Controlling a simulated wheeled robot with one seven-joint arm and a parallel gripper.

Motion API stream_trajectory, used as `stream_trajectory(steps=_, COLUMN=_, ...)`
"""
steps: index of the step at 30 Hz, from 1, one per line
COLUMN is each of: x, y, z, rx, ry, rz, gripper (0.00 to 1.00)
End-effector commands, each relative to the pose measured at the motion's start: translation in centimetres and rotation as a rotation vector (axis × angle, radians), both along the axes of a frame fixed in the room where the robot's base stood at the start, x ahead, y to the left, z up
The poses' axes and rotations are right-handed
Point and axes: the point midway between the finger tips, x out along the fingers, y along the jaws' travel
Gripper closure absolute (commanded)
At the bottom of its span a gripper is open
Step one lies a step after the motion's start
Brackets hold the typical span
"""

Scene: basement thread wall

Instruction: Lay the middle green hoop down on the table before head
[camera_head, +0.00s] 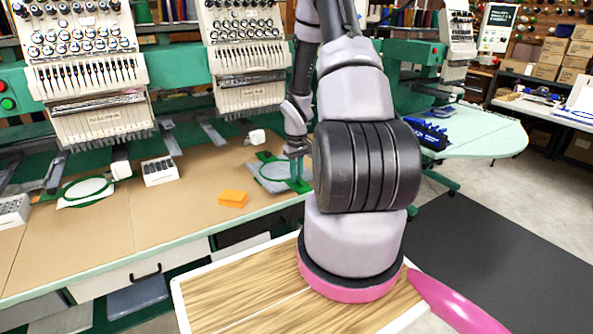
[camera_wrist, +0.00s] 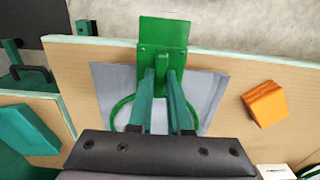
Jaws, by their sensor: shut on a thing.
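The middle green hoop (camera_wrist: 113,112) shows in the wrist view, with grey cloth (camera_wrist: 207,97) in it and a flat green bracket (camera_wrist: 163,32) at its far side. My gripper (camera_wrist: 164,74) is shut on the hoop's green part beside the bracket, one teal finger on each side. In the head view the hoop (camera_head: 262,179) appears flat over the brown table (camera_head: 185,212), partly hidden by my arm. I cannot tell whether it touches the table. My gripper (camera_head: 298,172) points down at its right side. My palm covers the hoop's near part in the wrist view.
An orange block (camera_head: 233,198) lies on the table near the hoop; it also shows in the wrist view (camera_wrist: 266,103). Another green hoop with white cloth (camera_head: 88,190) lies at the left. Embroidery machine heads (camera_head: 245,50) stand behind. Bare tabletop lies left of the orange block.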

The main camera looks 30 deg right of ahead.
Motion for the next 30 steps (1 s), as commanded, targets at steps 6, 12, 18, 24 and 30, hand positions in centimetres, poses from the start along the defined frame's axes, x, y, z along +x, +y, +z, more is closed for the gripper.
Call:
stream_trajectory(steps=6, x=-0.01, y=-0.04, z=-0.73, rx=-0.001, ry=0.0, rz=0.0, gripper=1.0)
stream_trajectory(steps=12, x=0.0, y=-0.03, z=-0.76, rx=-0.001, ry=-0.001, rz=0.0, gripper=1.0)
stream_trajectory(steps=18, x=0.0, y=-0.02, z=-0.78, rx=-0.001, ry=0.0, rz=0.0, gripper=1.0)
stream_trajectory(steps=24, x=0.0, y=-0.02, z=-0.9, rx=-0.001, ry=-0.001, rz=0.0, gripper=0.57)
stream_trajectory(steps=30, x=-0.02, y=-0.02, z=-0.91, rx=0.0, ry=0.0, rz=0.0, gripper=0.48)
